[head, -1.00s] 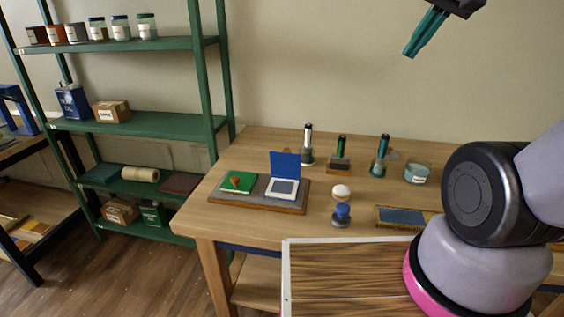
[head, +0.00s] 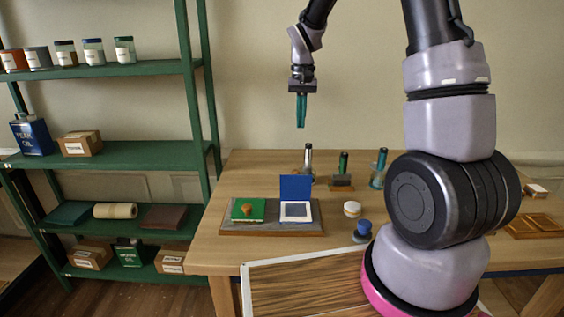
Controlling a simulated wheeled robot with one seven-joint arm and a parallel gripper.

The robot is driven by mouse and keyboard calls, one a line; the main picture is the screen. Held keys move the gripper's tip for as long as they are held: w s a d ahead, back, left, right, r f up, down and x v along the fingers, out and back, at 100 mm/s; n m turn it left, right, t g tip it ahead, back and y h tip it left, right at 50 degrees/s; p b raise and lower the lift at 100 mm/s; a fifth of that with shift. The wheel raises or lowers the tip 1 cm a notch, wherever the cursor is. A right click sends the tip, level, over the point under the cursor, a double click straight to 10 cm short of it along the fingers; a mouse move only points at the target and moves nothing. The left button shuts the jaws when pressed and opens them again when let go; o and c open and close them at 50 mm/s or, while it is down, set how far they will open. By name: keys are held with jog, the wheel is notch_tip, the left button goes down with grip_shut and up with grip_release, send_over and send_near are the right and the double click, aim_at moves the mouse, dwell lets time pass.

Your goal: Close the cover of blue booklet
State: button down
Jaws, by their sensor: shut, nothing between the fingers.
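The blue booklet (head: 296,188) lies on a grey mat with a wooden edge (head: 265,229) on the table. Its blue cover stands upright at the back, and its pale inside page with a dark panel (head: 296,210) faces up. A green booklet (head: 243,215) with a small brown object (head: 247,211) on it lies just left of it. My gripper (head: 301,126) points down, high above and behind the blue booklet, apart from it. Its teal fingers are together, with nothing between them.
Behind the booklets stand a silver-and-black upright tool (head: 308,158) and two dark-handled tools (head: 342,170), (head: 378,168). A round white-topped item (head: 352,208) and a blue knob (head: 363,230) stand to the right. Green shelving (head: 125,150) is at left.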

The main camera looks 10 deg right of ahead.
jog(key=a+f, duration=0.1)
jog(key=f, duration=0.1)
send_over(295, 184)
jog(key=w+d, duration=0.1)
jog(key=w, duration=0.4)
notch_tip(295, 184, down, 10)
jog(key=shift+s+d+f, duration=0.15)
jog(key=shift+f, duration=0.1)
